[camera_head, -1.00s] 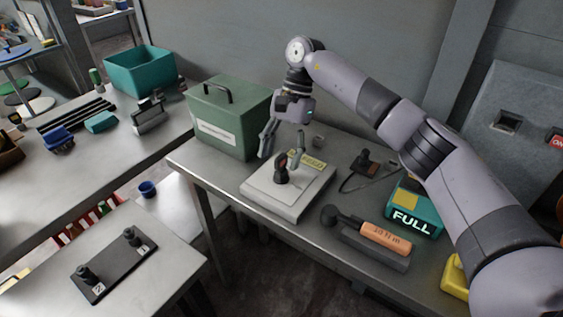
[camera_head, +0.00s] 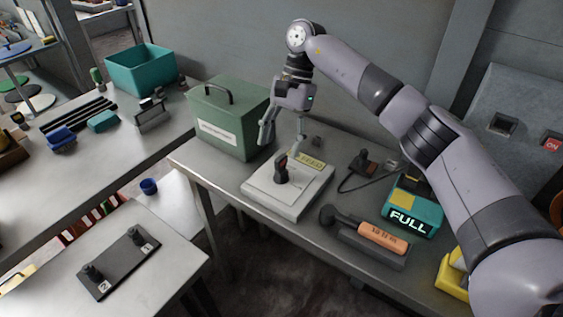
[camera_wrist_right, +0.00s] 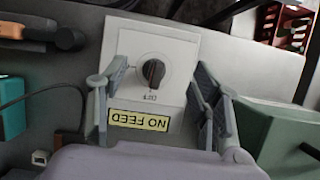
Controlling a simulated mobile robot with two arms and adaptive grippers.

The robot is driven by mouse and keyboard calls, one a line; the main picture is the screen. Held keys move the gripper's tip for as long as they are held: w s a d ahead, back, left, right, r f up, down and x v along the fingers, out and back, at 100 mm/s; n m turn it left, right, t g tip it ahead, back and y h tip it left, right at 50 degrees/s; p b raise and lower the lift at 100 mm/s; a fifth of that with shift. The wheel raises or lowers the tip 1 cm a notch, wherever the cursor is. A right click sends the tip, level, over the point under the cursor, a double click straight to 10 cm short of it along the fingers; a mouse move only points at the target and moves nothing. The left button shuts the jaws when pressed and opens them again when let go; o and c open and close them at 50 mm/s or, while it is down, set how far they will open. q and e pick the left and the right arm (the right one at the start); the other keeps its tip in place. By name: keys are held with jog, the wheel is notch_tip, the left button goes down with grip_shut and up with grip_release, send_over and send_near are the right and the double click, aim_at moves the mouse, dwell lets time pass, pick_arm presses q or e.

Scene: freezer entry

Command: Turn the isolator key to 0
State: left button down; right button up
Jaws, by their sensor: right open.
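The isolator key (camera_head: 281,168) is a dark rotary knob standing on a pale, flat isolator box (camera_head: 270,199) on the metal bench. In the right wrist view the key (camera_wrist_right: 153,71) sits on a round dial, with small marks beside it too small to read surely. A yellow NO FEED label (camera_wrist_right: 138,121) is on the same plate. My right gripper (camera_head: 283,142) is open and empty above the box. In the wrist view its two fingers stand on either side of the key, apart from it. My left gripper is out of view.
A green box with a handle (camera_head: 230,120) stands close behind and left of the isolator. A black device with a cable (camera_head: 362,163), an orange-handled tool (camera_head: 381,237) and a teal FULL box (camera_head: 413,209) lie to the right.

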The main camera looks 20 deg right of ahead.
jog(key=shift+r+p, duration=0.4)
jog(key=shift+r, duration=0.4)
jog(key=v, duration=1.2)
jog(key=shift+c, duration=0.3)
